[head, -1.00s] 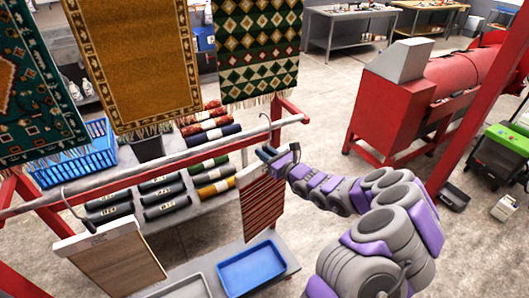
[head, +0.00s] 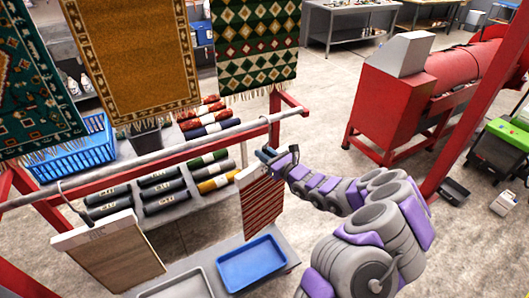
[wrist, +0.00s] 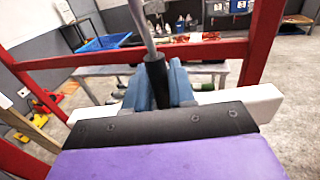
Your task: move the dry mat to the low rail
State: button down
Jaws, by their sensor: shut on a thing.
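My gripper (head: 267,155) is shut on the dark handle of a hanger (wrist: 155,75), which shows between the blue fingers in the wrist view (wrist: 158,88). A red mat with pale stripes (head: 263,207) hangs below from the hanger's white bar (wrist: 262,100). I take it for the dry mat; its dryness cannot be seen. The hanger's grey hook rises to the silver low rail (head: 205,149). The hook's tip appears at the rail, but I cannot tell if it rests on it. A tan mat (head: 118,255) hangs from another hanger at the rail's left part.
Patterned rugs (head: 255,40) hang above and behind the rail. A red frame (head: 290,115) stands at its right end. A shelf with rolled rugs (head: 205,125), a blue basket (head: 75,155) and a blue tray (head: 252,262) lie behind and below. A red machine (head: 395,95) stands right.

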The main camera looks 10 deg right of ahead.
jog(key=c, duration=0.9)
grip_release()
jog(key=shift+o, duration=0.2)
jog(key=shift+d, duration=0.1)
jog(key=p+v, duration=0.2)
jog(key=v, duration=1.5)
jog(key=shift+s+p, duration=0.15)
jog(key=shift+p, duration=0.25)
